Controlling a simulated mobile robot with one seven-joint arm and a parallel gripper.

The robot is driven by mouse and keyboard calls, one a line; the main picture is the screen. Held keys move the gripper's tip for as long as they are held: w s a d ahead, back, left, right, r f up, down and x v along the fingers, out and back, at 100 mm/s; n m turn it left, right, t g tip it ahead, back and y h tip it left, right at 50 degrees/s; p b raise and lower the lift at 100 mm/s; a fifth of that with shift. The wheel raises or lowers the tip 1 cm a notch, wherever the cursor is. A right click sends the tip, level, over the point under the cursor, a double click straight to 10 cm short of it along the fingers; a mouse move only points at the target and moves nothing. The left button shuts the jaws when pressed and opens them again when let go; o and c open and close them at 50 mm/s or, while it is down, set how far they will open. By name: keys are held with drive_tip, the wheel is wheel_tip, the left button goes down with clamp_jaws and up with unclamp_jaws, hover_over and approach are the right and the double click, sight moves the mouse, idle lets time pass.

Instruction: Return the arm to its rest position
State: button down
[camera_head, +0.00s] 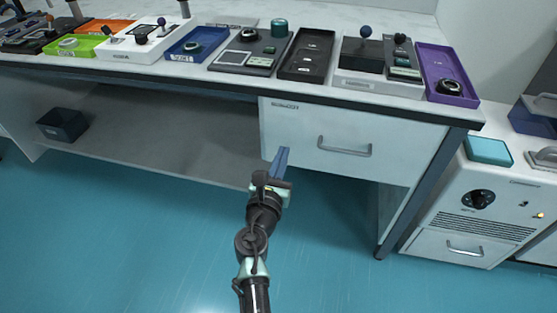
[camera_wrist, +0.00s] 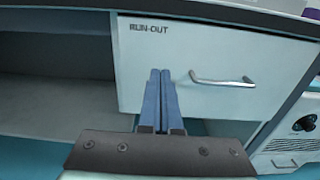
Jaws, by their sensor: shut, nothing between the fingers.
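My gripper (camera_head: 283,152) is in front of the table, below the tabletop and close to the left part of a white drawer front (camera_head: 345,165). In the wrist view its two blue fingers (camera_wrist: 161,75) lie together with nothing between them. The drawer front also shows in the wrist view (camera_wrist: 240,105), marked "RUN-OUT", with its metal handle (camera_wrist: 222,80) to the right of the fingers. The drawer looks closed. Whether the fingertips touch the drawer front I cannot tell.
The table (camera_head: 240,82) bears several trays and devices, among them a purple tray (camera_head: 462,92) at the right end. An open shelf space (camera_head: 150,130) with a dark box (camera_head: 62,124) lies left of the drawer. A white cabinet (camera_head: 470,220) stands at the right. The teal floor (camera_head: 120,240) is clear.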

drive_tip(key=s+d+r+m+t+h, duration=0.1)
drive_tip(key=s+r+m+t, duration=0.15)
drive_tip(key=r+m, duration=0.95)
drive_tip(key=s+d+r+m+t+h, duration=0.1)
drive_tip(key=s+r+m, duration=0.2)
drive_tip(key=r+m, duration=0.85)
drive_tip(key=s+a+r+m+t+y+p, duration=0.1)
drive_tip(key=s+a+r+m+t+y, duration=0.15)
drive_tip(key=s+r, duration=0.55)
drive_tip(key=s+a+r+m+t+y, duration=0.15)
drive_tip(key=s+r+m, duration=0.3)
drive_tip(key=r, duration=0.85)
drive_tip(key=s+a+r+m+t+y+p, duration=0.1)
drive_tip(key=s+r+m+t+y, duration=0.15)
drive_tip(key=s+r, duration=0.6)
wheel_tip(320, 180, up, 30)
drive_tip(key=w+p, duration=0.2)
drive_tip(key=p, duration=2.7)
drive_tip(key=shift+w+d, duration=0.2)
drive_tip(key=shift+w, duration=0.05)
drive_tip(key=shift+y, duration=0.25)
